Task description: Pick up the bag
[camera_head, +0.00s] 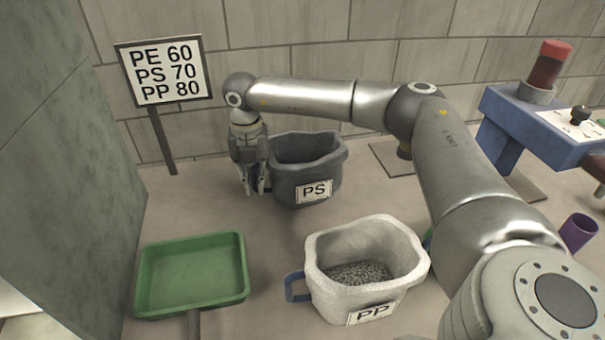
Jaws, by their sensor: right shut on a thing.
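A dark grey bag (308,172) labelled PS stands upright on the floor near the back wall, its top open. My right gripper (257,188) points down at its left side and is shut on the bag there. The gripper hides that side, so I cannot see exactly which part is held. A white-grey bag (408,262) labelled PP stands nearer, with a blue handle (297,288) on its left and grey granules (358,273) inside. My left gripper is not in view.
A green tray (150,302) lies at the front left. A sign (163,71) reading PE 60, PS 70, PP 80 stands behind. A blue bench (545,137) with a red-topped container (547,68) and a purple cup (578,232) are at right. A wall (50,120) rises at left.

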